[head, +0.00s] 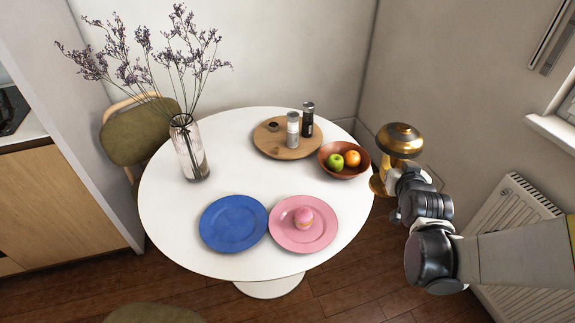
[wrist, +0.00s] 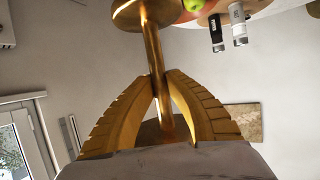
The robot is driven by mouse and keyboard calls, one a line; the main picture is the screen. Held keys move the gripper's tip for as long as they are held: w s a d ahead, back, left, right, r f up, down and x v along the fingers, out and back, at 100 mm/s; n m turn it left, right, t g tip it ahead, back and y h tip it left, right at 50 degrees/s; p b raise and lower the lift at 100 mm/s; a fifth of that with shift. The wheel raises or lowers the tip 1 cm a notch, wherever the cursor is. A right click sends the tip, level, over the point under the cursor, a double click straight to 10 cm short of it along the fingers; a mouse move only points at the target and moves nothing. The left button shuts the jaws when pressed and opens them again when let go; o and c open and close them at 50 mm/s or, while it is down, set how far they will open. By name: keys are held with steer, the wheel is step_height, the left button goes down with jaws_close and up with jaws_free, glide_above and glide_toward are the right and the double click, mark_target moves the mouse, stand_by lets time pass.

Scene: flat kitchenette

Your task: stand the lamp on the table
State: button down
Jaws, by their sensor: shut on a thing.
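The lamp (head: 400,138) is shiny gold, with a domed top, and is at the right edge of the table in the head view. My gripper (head: 393,182) is beside it on the right, partly hiding its lower part. In the wrist view, the yellow fingers of my gripper (wrist: 160,82) are closed on the lamp's thin gold stem (wrist: 155,50). The white round table (head: 170,225) is at the centre.
A brown bowl (head: 345,173) with an apple and an orange is close to the lamp. A wooden board (head: 272,142) holds shakers. Blue (head: 233,223) and pink (head: 290,236) plates lie in front. A vase (head: 189,150) stands at left. The table's middle is clear.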

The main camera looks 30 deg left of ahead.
steer(key=a+n+g+y, duration=0.2)
steer(key=a+n+y, duration=0.1)
steer(key=a, duration=0.9)
steer(key=w+a+f+b, duration=0.1)
steer(key=w+f+b, duration=0.1)
steer(key=f+b, duration=0.2)
steer(key=w+a+f+b, duration=0.1)
steer(key=f+b, duration=0.3)
steer(key=f, duration=0.7)
steer(key=shift+w+f, duration=0.2)
steer(key=shift+w, duration=0.15)
steer(key=shift+a, duration=0.1)
steer(key=c, duration=1.5)
jaws_free()
